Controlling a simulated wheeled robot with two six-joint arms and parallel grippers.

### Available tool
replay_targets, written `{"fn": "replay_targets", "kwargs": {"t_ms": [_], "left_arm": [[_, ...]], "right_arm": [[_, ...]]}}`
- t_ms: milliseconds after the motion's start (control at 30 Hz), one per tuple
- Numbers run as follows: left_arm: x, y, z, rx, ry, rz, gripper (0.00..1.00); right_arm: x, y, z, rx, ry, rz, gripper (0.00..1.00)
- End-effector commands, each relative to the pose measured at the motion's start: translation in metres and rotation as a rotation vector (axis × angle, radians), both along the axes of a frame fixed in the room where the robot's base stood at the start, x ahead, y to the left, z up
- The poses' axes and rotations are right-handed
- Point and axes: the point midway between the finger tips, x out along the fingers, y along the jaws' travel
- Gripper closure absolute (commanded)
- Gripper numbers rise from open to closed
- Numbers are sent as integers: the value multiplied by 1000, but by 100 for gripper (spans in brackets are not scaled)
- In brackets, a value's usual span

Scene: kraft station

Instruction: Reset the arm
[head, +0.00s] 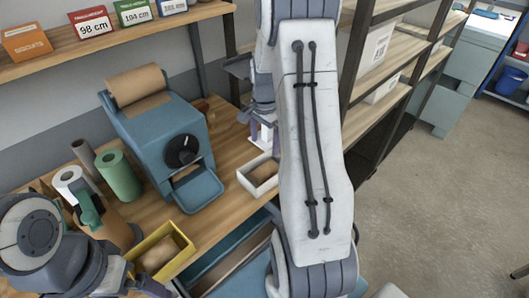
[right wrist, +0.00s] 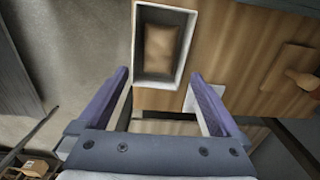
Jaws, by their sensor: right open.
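My right gripper (head: 258,125) is in the head view, partly hidden behind my right arm, above the wooden workbench (head: 225,130). In the right wrist view its two purple fingers (right wrist: 160,76) are spread apart with nothing between them. A white tray (right wrist: 190,28) holding a brown packet (right wrist: 163,48) lies beyond the fingertips. The same tray shows in the head view (head: 246,185) just below the gripper. My left arm comes in at the lower left of the head view. Only a part of my left gripper (head: 145,287) shows at the bottom, and its fingers are not clear.
A blue machine (head: 150,135) with a kraft roll (head: 137,85) stands on the bench. A green roll (head: 119,175) and a yellow bin (head: 148,242) are near my left arm. Shelving (head: 385,100) stands close right of my right arm. The floor (head: 430,200) further right is mostly clear.

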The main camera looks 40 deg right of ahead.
Motion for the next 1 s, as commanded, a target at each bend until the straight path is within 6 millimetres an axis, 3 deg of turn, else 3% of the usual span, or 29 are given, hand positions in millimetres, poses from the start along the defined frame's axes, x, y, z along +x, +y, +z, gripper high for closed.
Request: {"fn": "replay_targets", "kwargs": {"t_ms": [200,533,933,1000], "left_arm": [[0,0,-1,0,0,0,0],[0,0,1,0,0,0,0],[0,0,18,0,0,1,0],[0,0,12,-1,-1,1,0]], "right_arm": [[0,0,7,0,1,0,0],[-1,0,1,2,3,0,0],[-1,1,-62,4,6,0,0],[-1,1,-76,2,3,0,0]]}}
